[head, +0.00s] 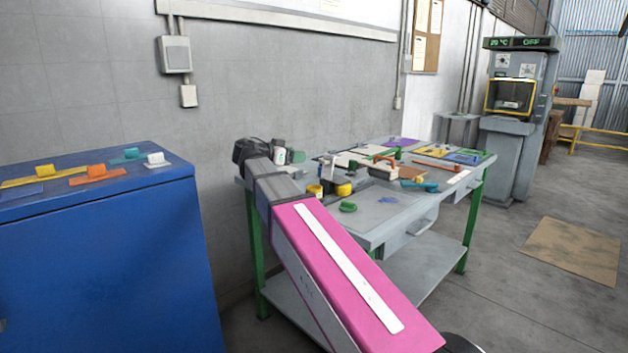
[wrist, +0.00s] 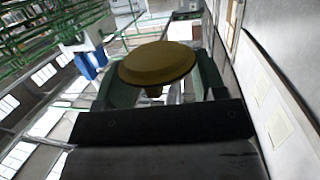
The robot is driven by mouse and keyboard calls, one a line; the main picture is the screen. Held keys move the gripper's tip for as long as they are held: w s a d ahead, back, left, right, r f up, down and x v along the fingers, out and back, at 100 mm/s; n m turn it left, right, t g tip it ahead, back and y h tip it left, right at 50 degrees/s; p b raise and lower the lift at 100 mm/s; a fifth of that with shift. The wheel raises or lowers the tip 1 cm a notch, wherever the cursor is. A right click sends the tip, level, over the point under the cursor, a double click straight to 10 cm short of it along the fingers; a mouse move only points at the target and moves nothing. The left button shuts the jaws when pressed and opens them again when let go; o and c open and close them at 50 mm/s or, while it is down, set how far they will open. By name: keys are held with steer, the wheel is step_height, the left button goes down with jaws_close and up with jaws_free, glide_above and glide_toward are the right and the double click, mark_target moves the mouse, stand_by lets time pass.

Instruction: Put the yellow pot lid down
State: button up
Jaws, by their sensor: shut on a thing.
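The yellow pot lid (wrist: 158,62) shows in the wrist view as a round, dull yellow disc with a stub below it. My gripper (wrist: 158,90) is shut on the lid, with a green finger on each side of the stub. The disc hides part of the fingertips.
A blue cabinet (head: 100,250) stands at left. The bench's front left has some bare surface.

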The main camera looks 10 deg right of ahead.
steer(key=shift+w+d+f, duration=0.45)
steer(key=shift+d+f, duration=0.8)
steer(key=shift+f, duration=0.2)
steer(key=shift+w+d+f, duration=0.45)
steer(key=shift+d+f, duration=0.75)
steer(key=shift+f, duration=0.3)
steer(key=shift+w+d+f, duration=0.45)
steer(key=shift+d+f, duration=0.8)
steer(key=shift+f, duration=0.2)
steer(key=shift+s+f, duration=0.1)
steer(key=shift+f, duration=0.5)
steer(key=o, duration=0.9)
steer(key=shift+f, duration=0.15)
steer(key=shift+r, duration=0.45)
steer(key=v, duration=1.2)
steer(key=shift+r, duration=0.4)
